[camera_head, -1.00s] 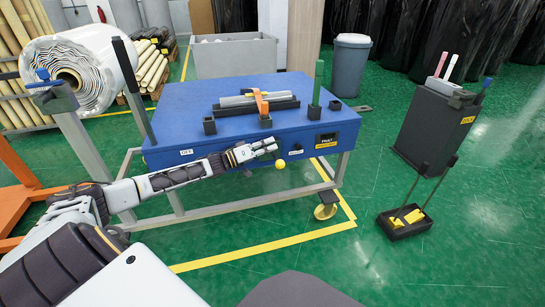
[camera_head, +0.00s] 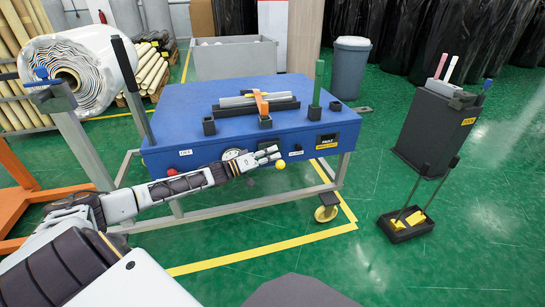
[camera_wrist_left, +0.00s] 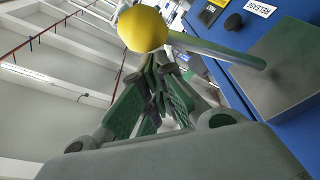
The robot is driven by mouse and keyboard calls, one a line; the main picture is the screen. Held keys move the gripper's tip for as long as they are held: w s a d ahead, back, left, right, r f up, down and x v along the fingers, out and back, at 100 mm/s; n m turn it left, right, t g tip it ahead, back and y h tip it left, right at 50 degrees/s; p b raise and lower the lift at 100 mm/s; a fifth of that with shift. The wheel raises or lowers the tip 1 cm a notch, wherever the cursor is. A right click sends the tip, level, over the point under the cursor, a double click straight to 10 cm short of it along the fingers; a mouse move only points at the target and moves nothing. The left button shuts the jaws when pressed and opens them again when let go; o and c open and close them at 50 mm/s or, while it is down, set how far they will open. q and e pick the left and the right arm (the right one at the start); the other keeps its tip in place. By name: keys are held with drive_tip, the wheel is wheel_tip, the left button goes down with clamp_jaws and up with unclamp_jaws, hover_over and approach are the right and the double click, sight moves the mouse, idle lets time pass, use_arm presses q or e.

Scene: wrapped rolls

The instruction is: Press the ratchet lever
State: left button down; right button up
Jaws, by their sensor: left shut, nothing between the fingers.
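The ratchet lever is a metal rod with a yellow ball (camera_head: 281,164) at its end, on the front of the blue bench (camera_head: 195,110). In the left wrist view the yellow ball (camera_wrist_left: 143,29) is close to the fingertips, and the rod (camera_wrist_left: 215,52) runs to a grey block (camera_wrist_left: 275,75) on the blue face. My left gripper (camera_head: 274,153) is shut and empty, just above and left of the ball in the head view. In the left wrist view its fingers (camera_wrist_left: 157,68) meet just below the ball; I cannot tell whether they touch it. My right gripper is out of view.
An orange strap (camera_head: 262,103) crosses a roll on the bench top, near a green post (camera_head: 318,85). A dark bin (camera_head: 430,135) and a small tray (camera_head: 398,236) stand right on green floor.

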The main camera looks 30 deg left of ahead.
use_arm(q)
drive_tip(key=shift+s+d+f, duration=0.1)
drive_tip(key=shift+s, duration=0.05)
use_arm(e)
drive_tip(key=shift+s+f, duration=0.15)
use_arm(q)
drive_tip(key=shift+f, duration=0.15)
